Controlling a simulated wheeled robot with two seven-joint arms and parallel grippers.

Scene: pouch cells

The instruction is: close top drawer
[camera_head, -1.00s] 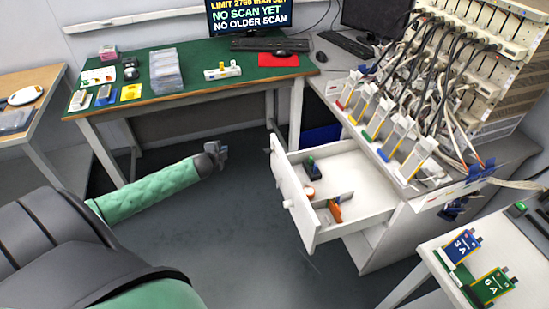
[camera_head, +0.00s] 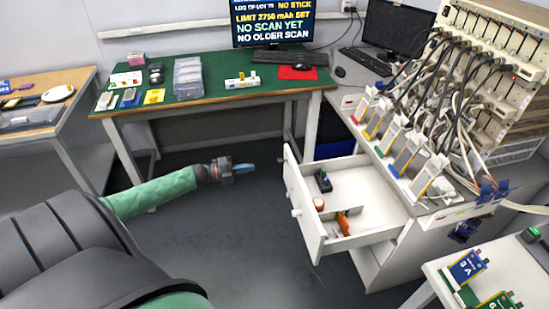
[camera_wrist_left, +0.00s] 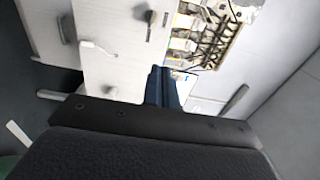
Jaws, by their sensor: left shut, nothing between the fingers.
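The white top drawer (camera_head: 318,228) stands pulled out from the white cabinet (camera_head: 375,266) at the right of the head view. Its front panel has a round knob (camera_head: 296,213). Inside it are a dark green-topped item (camera_head: 323,182), a small orange-brown round item (camera_head: 319,204) and an orange item (camera_head: 343,222). My left gripper (camera_head: 246,168) is shut and empty, in the air to the left of the drawer front and apart from it. In the left wrist view its blue fingers (camera_wrist_left: 162,88) are together, with white drawer fronts beyond. My right gripper is not seen.
A green-topped bench (camera_head: 220,92) stands at the back with boxes, cards and a monitor. A rack with cables (camera_head: 480,75) stands on the cabinet counter. A white table (camera_head: 490,262) with blue and green cells is at front right. Grey floor (camera_head: 225,250) lies open before the drawer.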

